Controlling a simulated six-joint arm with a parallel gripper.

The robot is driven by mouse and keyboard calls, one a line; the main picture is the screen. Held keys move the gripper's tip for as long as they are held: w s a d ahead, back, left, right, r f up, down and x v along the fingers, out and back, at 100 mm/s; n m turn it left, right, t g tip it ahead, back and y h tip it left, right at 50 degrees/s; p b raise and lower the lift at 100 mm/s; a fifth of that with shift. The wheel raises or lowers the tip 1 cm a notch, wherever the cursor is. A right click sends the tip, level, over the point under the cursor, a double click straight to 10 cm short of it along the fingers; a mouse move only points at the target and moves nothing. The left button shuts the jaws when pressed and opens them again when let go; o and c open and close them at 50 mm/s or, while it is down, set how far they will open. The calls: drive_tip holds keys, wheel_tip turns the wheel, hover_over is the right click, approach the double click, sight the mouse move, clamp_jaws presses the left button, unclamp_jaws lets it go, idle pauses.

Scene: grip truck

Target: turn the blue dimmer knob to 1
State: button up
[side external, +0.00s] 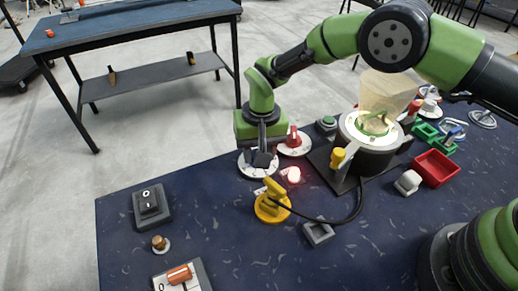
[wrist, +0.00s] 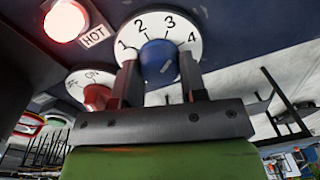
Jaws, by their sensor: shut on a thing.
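The blue dimmer knob (wrist: 160,60) sits on a round white dial (wrist: 190,30) marked 1, 2, 3 and 4. My gripper (wrist: 161,78) is shut on the knob, with one finger on each side of it in the wrist view. I cannot tell for sure which number the knob points at. In the side view my gripper (side external: 262,152) reaches down onto the white dial (side external: 246,168), and the fingers mostly hide the knob there.
A red knob (side external: 294,136) on its own white dial stands close behind to the right. A lit red lamp (side external: 293,175) with a HOT label (wrist: 95,36) and a yellow device (side external: 271,205) with a cable are near. A black rocker switch (side external: 149,203) stands left.

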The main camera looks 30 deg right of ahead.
drive_tip(key=n, duration=0.4)
drive_tip(key=shift+w+n, duration=0.1)
drive_tip(key=shift+n, duration=0.2)
drive_tip(key=n, duration=0.4)
drive_tip(key=shift+a+n, duration=0.15)
drive_tip(key=shift+n, duration=0.15)
drive_tip(key=n, duration=0.4)
drive_tip(key=shift+a+n+g, duration=0.1)
drive_tip(key=shift+n+g, duration=0.2)
drive_tip(key=shift+n, duration=2.2)
drive_tip(key=o, duration=0.9)
wheel_tip(320, 180, up, 10)
drive_tip(key=shift+w, duration=0.1)
